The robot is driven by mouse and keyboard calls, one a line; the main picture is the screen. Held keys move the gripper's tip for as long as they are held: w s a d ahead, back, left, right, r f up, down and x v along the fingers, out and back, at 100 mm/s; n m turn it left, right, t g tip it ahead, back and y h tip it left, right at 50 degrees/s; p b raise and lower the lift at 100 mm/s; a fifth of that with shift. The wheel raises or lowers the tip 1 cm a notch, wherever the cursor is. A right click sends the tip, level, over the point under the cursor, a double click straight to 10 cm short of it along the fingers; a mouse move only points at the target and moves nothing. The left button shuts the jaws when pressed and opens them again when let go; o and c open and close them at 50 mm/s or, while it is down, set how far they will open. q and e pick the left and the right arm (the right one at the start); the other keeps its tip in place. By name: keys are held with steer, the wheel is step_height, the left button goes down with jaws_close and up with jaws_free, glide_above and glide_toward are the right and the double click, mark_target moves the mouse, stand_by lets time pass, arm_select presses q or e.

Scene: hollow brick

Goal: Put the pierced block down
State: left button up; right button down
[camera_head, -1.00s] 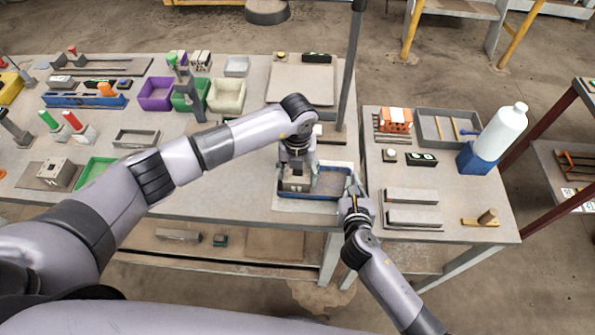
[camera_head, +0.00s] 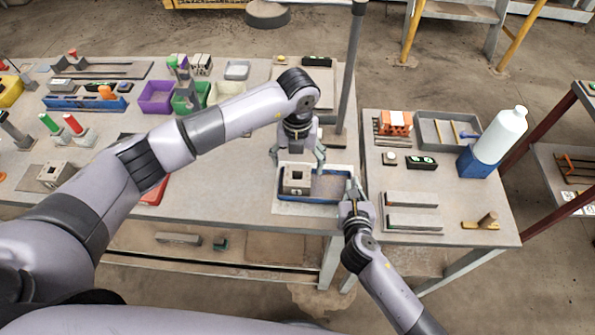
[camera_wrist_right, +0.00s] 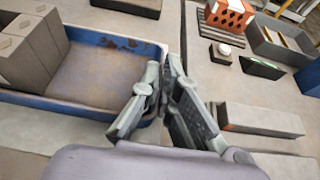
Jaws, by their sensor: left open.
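The pierced block (camera_head: 296,180) is grey-beige with a square hole in its top. It sits upright in the left part of the shallow blue tray (camera_head: 318,200). In the right wrist view, the block (camera_wrist_right: 35,50) is cut off at the upper left, inside the tray (camera_wrist_right: 60,112). My left gripper (camera_head: 298,158) is open and empty just behind and above the block, fingers spread and apart from it. My right gripper (camera_head: 354,186) is at the tray's right end; in its wrist view its fingers (camera_wrist_right: 167,80) close together around the end wall, contact partly hidden.
On the right table are grey bars (camera_head: 412,198), an orange brick (camera_head: 397,122), a grey tray (camera_head: 432,128) and a white bottle (camera_head: 502,133) in a blue holder. A vertical post (camera_head: 350,75) stands behind the tray. Coloured bins (camera_head: 156,96) are to the left.

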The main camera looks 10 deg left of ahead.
arm_select(q)
step_height(320, 180, up, 5)
steer(key=shift+r, duration=0.2)
stand_by(0.3)
arm_select(e)
steer(key=c, duration=1.7)
jaws_free()
